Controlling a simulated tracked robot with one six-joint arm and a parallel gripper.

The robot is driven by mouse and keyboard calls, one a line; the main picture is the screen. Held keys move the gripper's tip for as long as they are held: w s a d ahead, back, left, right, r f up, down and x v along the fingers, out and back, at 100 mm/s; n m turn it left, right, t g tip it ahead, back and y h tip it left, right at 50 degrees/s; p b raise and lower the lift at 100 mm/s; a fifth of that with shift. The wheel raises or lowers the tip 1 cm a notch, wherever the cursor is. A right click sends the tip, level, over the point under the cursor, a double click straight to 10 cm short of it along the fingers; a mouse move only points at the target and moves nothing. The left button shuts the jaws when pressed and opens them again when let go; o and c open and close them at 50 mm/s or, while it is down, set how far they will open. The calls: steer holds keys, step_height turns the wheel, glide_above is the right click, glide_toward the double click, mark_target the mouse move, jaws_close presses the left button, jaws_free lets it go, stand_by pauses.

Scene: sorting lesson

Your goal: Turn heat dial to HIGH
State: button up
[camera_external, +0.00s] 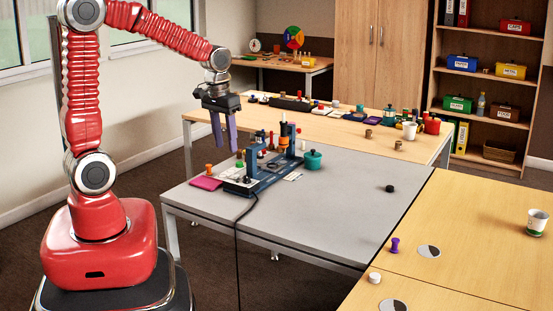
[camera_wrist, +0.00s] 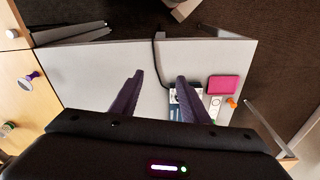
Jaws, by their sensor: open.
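A dark blue apparatus (camera_external: 262,184) with upright posts and several small coloured parts stands on the grey table (camera_external: 335,205). A heat dial cannot be told apart on it at this size. My gripper (camera_external: 225,147) hangs with its fingers down, above and a little left of the apparatus, apart from it.
A magenta pad (camera_external: 206,183) lies left of the apparatus, with an orange peg (camera_external: 209,169) near it. A teal pot (camera_external: 313,159) stands to its right. A black cable (camera_external: 245,208) runs off the front edge. The grey table's right half is mostly clear, except a small black knob (camera_external: 390,188).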

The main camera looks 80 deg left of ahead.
steer(key=shift+s+d+r+m+t, duration=0.1)
steer(key=shift+s+d+r+m, duration=0.25)
steer(key=shift+d, duration=0.4)
steer(key=shift+s+d+r+m+t, duration=0.1)
steer(key=shift+s+d+r+m, duration=0.2)
steer(key=shift+s+d, duration=0.3)
steer(key=shift+s+d+r+m+t, duration=0.1)
steer(key=shift+s+d+r+m, duration=0.2)
steer(key=shift+d, duration=0.55)
steer(key=shift+c, duration=0.2)
steer(key=shift+c, duration=1.2)
steer(key=w+a+f+n, duration=0.1)
steer(key=w+a+f, duration=0.1)
steer(key=a, duration=0.5)
steer(key=w+a+f+n+g, duration=0.1)
steer(key=w+a+f, duration=0.1)
steer(key=w+a, duration=0.3)
steer(key=w+a+f+n, duration=0.1)
steer(key=w+a+f, duration=0.2)
steer(key=a, duration=0.6)
steer(key=shift+w+g, duration=0.3)
steer(key=shift+w, duration=0.35)
